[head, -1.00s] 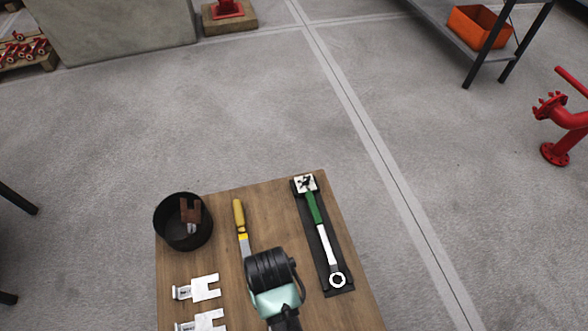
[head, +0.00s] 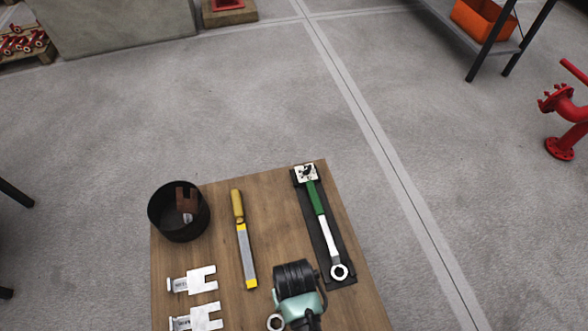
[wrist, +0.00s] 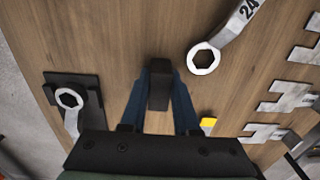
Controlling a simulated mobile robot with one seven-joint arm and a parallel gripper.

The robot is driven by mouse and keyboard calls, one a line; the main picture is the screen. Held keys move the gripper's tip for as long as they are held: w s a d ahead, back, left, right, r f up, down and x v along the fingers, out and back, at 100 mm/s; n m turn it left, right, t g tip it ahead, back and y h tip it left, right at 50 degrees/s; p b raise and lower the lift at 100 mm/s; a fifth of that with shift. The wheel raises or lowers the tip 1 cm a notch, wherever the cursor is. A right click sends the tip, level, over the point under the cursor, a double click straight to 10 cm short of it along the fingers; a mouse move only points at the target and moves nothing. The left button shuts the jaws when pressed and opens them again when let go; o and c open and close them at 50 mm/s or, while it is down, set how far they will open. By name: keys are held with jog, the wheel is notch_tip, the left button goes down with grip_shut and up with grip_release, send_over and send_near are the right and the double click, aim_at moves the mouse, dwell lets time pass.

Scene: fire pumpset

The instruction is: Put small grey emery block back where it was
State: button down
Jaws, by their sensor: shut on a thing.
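The small grey emery block (wrist: 158,88) looks like a dark, narrow block in the wrist view. My gripper (wrist: 159,92) is shut on it, with one blue finger on each side. The block is above or on the wooden table (wrist: 115,40); I cannot tell whether it touches. In the head view my arm hides the gripper and the block near the table's lower middle.
A long wrench (head: 324,222) lies on a dark tray (head: 340,244) at the table's right. A file (head: 246,250), a black round bin (head: 180,235) and white slotted plates (head: 195,280) are left. A ring spanner (wrist: 203,58) lies close to my gripper.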

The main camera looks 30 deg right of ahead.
jog(key=c, duration=0.7)
grip_release()
jog(key=shift+f, duration=0.1)
jog(key=shift+o, duration=0.2)
notch_tip(320, 180, up, 12)
jog(key=p, duration=0.2)
